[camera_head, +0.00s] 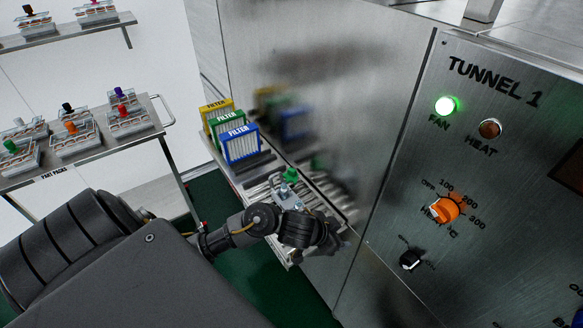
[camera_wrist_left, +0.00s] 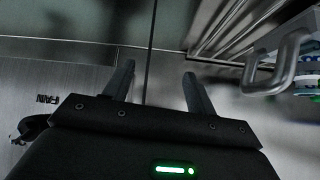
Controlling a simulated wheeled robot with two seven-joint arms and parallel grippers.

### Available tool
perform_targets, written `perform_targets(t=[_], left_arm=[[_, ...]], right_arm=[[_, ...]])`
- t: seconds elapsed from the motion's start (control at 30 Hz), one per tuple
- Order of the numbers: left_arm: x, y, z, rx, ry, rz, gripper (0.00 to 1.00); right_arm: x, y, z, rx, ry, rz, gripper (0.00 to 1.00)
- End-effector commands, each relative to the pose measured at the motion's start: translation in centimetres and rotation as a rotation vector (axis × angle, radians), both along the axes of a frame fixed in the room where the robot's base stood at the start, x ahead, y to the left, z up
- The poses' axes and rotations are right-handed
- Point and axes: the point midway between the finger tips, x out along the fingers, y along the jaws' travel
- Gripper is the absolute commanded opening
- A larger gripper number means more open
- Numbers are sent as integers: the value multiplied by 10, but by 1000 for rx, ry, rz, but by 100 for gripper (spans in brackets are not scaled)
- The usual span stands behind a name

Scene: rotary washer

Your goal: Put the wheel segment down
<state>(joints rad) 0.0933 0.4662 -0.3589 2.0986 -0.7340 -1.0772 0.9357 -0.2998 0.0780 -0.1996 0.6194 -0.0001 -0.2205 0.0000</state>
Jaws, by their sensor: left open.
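A rack-like part with a green knob (camera_head: 290,175) sits on the roller shelf (camera_head: 262,186) beside the steel machine. I take it to be the wheel segment, but my left arm hides much of it. My left gripper (camera_head: 338,236) is at the shelf's near right end, close to the steel wall. In the left wrist view its two fingers (camera_wrist_left: 158,72) are apart with nothing between them. A grey metal handle (camera_wrist_left: 278,65) with green and pale parts behind it is at the right there, apart from the fingers. My right gripper is not in view.
Yellow, green and blue filters (camera_head: 241,144) stand at the shelf's far end. The steel machine panel (camera_head: 500,140) with dials and a green lamp rises at the right. A cart (camera_head: 150,118) with several part packs stands at the left. Green floor (camera_head: 212,195) lies between.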

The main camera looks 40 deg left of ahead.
Motion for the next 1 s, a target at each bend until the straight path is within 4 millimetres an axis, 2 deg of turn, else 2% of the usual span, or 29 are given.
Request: perform_targets(t=[0.03,0.1,0.17,0.2,0.3,0.4,0.5,0.6,0.77,0.87,1.0], left_arm=[[23,15,9,15,-7,-16,56],[46,38,17,18,27,-15,56],[62,68,24,24,77,15,56],[71,91,31,28,116,48,56],[82,149,51,33,211,169,56],[82,200,71,29,292,304,56],[78,236,87,18,346,416,56],[74,255,97,9,377,482,56],[72,261,100,3,392,512,56],[75,260,91,0,392,510,56],[83,260,68,-1,394,511,56]], right_arm=[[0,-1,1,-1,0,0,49],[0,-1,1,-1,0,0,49],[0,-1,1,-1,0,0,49],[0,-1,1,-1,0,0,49],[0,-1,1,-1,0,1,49],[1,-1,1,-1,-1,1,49],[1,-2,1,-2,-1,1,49],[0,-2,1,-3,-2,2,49],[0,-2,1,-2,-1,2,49],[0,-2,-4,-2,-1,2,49],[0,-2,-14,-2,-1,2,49]])
